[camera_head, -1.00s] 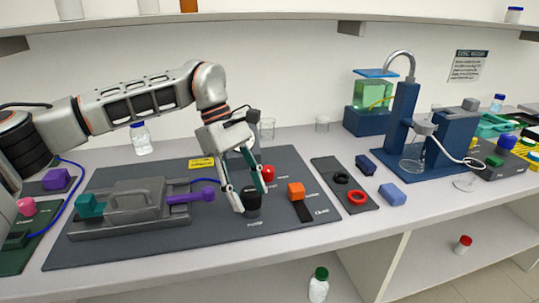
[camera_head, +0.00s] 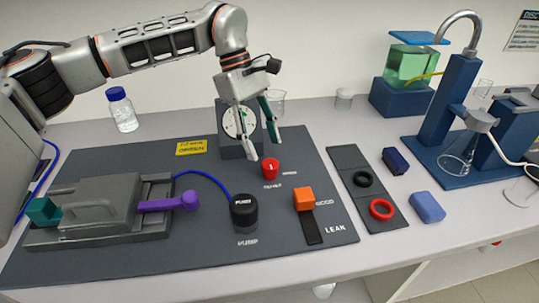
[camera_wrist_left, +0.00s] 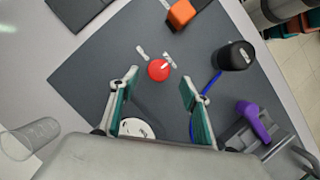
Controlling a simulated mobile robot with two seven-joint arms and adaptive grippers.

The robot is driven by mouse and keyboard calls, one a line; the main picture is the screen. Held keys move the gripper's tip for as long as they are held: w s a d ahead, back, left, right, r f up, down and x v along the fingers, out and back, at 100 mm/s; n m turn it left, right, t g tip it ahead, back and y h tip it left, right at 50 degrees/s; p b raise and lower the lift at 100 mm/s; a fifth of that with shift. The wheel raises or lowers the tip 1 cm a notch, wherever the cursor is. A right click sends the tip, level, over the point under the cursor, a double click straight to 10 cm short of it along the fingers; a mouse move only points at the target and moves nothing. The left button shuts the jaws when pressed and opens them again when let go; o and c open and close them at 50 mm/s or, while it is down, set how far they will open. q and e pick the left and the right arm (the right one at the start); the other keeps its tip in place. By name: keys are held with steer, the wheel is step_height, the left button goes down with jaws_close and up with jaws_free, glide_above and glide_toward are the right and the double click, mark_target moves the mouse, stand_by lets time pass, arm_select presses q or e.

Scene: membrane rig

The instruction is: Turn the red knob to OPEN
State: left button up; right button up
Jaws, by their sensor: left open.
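The red knob (camera_head: 270,167) stands on the dark grey mat (camera_head: 110,165), with small white labels beside it. It also shows in the left wrist view (camera_wrist_left: 159,69), ahead of the fingertips and roughly midway between them, with a white mark on its top. My left gripper (camera_head: 263,150) is open and empty, its fingers pointing down, above and just behind the knob. In the left wrist view the gripper (camera_wrist_left: 159,80) has its two green-padded fingers wide apart, not touching the knob. My right gripper is not in view.
A dial gauge (camera_head: 239,125) stands behind the gripper. A black pump knob (camera_head: 244,212), an orange block (camera_head: 304,198) and a grey clamp with a purple handle (camera_head: 168,202) are close by. A blue tube runs to the pump. A glass beaker (camera_head: 276,100) stands behind the mat.

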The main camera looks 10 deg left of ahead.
mark_target(270, 163)
arm_select(q)
steer(key=shift+x, duration=2.55)
steer(key=shift+w, duration=0.15)
steer(key=c, duration=1.1)
